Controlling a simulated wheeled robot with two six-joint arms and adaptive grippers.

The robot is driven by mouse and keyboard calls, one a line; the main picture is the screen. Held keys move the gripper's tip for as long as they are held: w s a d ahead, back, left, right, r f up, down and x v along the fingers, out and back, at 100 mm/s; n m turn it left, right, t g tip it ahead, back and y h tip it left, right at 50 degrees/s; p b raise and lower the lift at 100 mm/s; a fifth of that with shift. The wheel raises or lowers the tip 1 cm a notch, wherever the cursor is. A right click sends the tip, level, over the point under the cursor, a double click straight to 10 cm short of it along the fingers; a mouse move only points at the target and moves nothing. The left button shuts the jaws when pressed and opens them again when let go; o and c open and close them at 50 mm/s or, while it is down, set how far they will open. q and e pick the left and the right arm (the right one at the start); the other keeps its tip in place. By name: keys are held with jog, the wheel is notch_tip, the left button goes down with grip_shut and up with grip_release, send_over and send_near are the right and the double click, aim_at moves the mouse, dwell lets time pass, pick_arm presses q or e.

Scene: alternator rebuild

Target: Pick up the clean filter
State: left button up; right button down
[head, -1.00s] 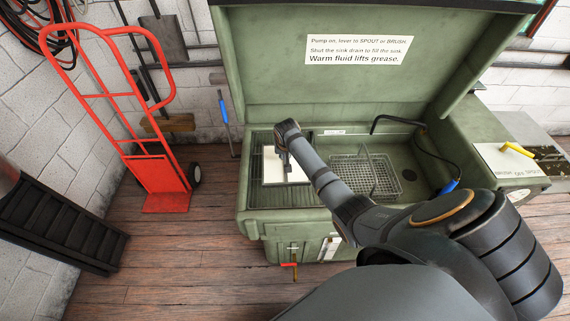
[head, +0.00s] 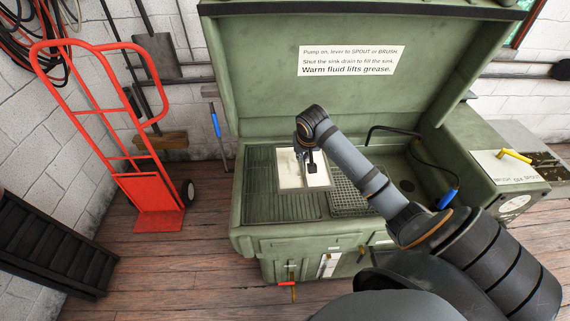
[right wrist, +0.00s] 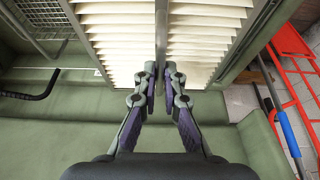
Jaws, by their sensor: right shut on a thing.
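The clean filter (head: 288,181) is a flat, pale cream panel over the left part of the green sink in the head view. In the right wrist view it shows white pleats (right wrist: 205,35) on both sides of a grey central bar. My right gripper (right wrist: 161,78) is shut on that bar, one finger on each side. In the head view the right gripper (head: 305,160) is above the filter and hides part of it. The filter appears raised above the ribbed drainboard (head: 275,207). My left gripper is not in view.
A wire basket (head: 348,198) sits in the sink, right of the filter. A black spout (head: 390,128) and blue-handled brush (head: 448,198) are farther right. The green lid (head: 270,90) stands open behind. A red hand truck (head: 150,195) stands on the floor at left.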

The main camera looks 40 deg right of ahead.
jog(key=s, duration=0.1)
jog(key=s+d+r, duration=0.2)
jog(key=shift+s+d, duration=0.1)
jog(key=shift+s, duration=0.2)
jog(key=shift+s+r, duration=0.25)
jog(key=shift+s, duration=0.2)
